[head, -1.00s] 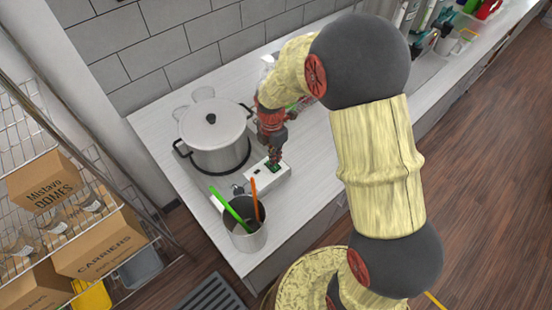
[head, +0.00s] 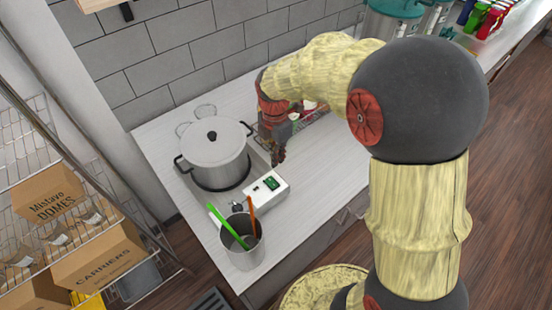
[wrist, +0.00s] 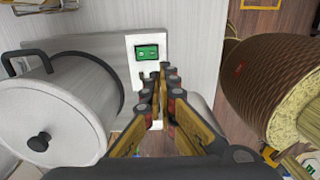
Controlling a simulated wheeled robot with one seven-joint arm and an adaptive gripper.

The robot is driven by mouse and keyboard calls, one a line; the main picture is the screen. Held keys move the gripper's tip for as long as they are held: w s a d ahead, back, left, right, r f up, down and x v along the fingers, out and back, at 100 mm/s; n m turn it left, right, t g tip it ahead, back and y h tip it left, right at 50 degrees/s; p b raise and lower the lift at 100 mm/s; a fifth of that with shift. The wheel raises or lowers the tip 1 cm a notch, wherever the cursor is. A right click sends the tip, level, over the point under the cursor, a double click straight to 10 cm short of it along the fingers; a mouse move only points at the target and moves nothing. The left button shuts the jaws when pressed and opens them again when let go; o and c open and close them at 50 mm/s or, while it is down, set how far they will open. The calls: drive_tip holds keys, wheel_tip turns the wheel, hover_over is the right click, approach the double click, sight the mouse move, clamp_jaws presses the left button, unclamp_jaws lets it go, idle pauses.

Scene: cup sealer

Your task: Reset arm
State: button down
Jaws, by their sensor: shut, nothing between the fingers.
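My gripper (head: 279,155) is shut and empty. In the head view it hangs above the counter (head: 325,180), just right of the pot and behind the small white control box. In the wrist view the shut fingers of my gripper (wrist: 167,85) point toward the white control box (head: 267,193). The green switch on the box (wrist: 147,52) shows just beyond the fingertips. The fingers appear apart from the box in the head view. My arm hides part of the counter's right side.
A lidded metal pot (head: 215,155) stands on the burner, close left of my gripper. A metal jug (head: 242,243) with a green and an orange stick stands at the counter's front. A wire rack with cardboard boxes (head: 98,252) is at left. Bare counter lies right of the control box.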

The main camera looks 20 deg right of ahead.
idle(0.4)
drive_tip(key=s+d+r+m+t+b, duration=0.1)
drive_tip(key=s+m+t+b, duration=0.5)
drive_tip(key=s+m+b, duration=1)
drive_tip(key=s+d+m, duration=0.1)
drive_tip(key=s+m, duration=0.3)
drive_tip(key=m, duration=0.2)
drive_tip(key=shift+s+r, duration=0.2)
drive_tip(key=c, duration=2.6)
unclamp_jaws()
